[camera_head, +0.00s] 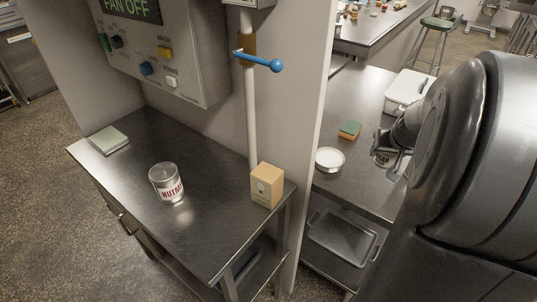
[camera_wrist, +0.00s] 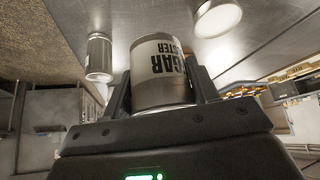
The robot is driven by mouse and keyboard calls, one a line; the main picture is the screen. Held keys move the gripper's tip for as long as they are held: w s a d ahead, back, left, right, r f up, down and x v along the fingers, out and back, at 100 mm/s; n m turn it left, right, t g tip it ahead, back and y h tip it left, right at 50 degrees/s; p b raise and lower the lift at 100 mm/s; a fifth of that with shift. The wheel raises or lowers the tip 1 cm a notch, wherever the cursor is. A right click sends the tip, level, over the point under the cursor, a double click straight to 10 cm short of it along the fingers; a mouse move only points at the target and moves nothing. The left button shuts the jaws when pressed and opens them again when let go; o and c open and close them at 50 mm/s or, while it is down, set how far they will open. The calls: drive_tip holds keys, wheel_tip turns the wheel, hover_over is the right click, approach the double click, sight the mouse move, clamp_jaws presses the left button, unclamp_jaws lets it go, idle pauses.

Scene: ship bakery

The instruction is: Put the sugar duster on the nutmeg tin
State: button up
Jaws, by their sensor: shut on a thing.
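The sugar duster (camera_wrist: 163,62) is a metal can with a white label, its dark lettering upside down in the wrist view. My gripper (camera_wrist: 160,88) is shut on it, one finger at each side. In the head view my gripper (camera_head: 397,162) is at the right, over the counter behind the partition; a labelled can shows there, partly hidden by the fingers. The nutmeg tin (camera_head: 166,184), silver with a white label and red letters, stands upright on the near steel table, well left of my gripper. Nothing is on top of it.
The near steel table (camera_head: 130,160) also holds a tan box (camera_head: 267,185) and a pale green-grey block (camera_head: 108,140). A partition (camera_head: 312,110) and a pole with a blue lever (camera_head: 262,62) stand between the surfaces. The far counter holds a white dish (camera_head: 330,160) and a sponge (camera_head: 349,130).

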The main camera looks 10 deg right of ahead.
drive_tip(key=s+a+f+n+y, duration=0.2)
drive_tip(key=s+a+n, duration=0.15)
drive_tip(key=a, duration=0.85)
drive_tip(key=s+a+f+n+g+y, duration=0.15)
drive_tip(key=a+n, duration=0.25)
drive_tip(key=a, duration=0.8)
drive_tip(key=s+a+f+n+y, duration=0.1)
drive_tip(key=s+a+n+y, duration=0.25)
drive_tip(key=a, duration=0.85)
wheel_tip(320, 180, up, 13)
drive_tip(key=n+g+y, duration=0.2)
drive_tip(key=n+g, duration=0.3)
drive_tip(key=n, duration=0.6)
hover_over(153, 172)
drive_tip(key=d, duration=0.3)
drive_tip(key=f, duration=0.9)
drive_tip(key=shift+a+f, duration=0.2)
drive_tip(key=shift+f, duration=0.1)
drive_tip(key=shift+f, duration=0.1)
drive_tip(key=o, duration=1)
drive_tip(key=shift+o, duration=0.2)
